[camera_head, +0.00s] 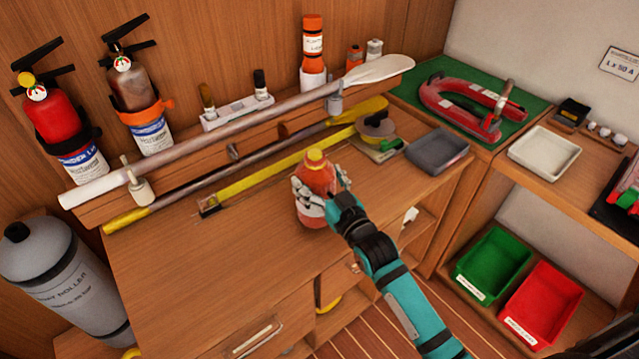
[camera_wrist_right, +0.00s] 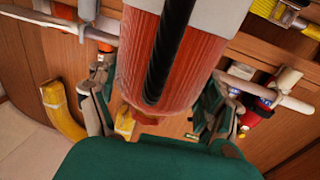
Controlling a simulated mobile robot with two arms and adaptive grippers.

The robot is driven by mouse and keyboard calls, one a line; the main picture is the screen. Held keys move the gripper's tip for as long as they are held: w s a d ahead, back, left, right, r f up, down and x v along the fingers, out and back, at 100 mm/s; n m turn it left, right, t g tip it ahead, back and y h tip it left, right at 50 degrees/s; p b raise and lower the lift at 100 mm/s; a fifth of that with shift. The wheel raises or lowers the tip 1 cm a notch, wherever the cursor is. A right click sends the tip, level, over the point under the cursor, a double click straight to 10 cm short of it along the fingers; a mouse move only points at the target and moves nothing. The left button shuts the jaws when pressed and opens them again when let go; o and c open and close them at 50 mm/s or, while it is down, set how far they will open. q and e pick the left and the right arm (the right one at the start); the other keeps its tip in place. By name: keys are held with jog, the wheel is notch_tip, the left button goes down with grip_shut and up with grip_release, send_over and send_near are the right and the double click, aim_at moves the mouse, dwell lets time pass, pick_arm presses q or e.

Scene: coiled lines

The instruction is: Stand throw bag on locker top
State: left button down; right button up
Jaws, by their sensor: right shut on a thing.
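The throw bag (camera_head: 316,173) is an orange-red upright cylinder with a pale band and a yellow top. My right gripper (camera_head: 322,192) is shut around its side, with a finger on each side. In the right wrist view the bag (camera_wrist_right: 150,65) fills the space between the fingers of the gripper (camera_wrist_right: 155,105), and a black strap runs along it. The bag is over the wooden locker top (camera_head: 190,262), near its right front part. I cannot tell whether its base touches the surface. My left gripper is not in view.
Oars (camera_head: 240,130) and a yellow strip (camera_head: 285,165) lie along the back. A grey tray (camera_head: 437,151) and a reel (camera_head: 376,125) are at the right rear. Two extinguishers (camera_head: 140,100) hang on the left wall. The left part of the locker top is clear.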

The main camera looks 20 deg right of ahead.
jog(key=shift+f, duration=0.9)
jog(key=shift+f, duration=0.1)
jog(key=o, duration=1.6)
jog(key=shift+f, duration=0.1)
jog(key=shift+c, duration=0.2)
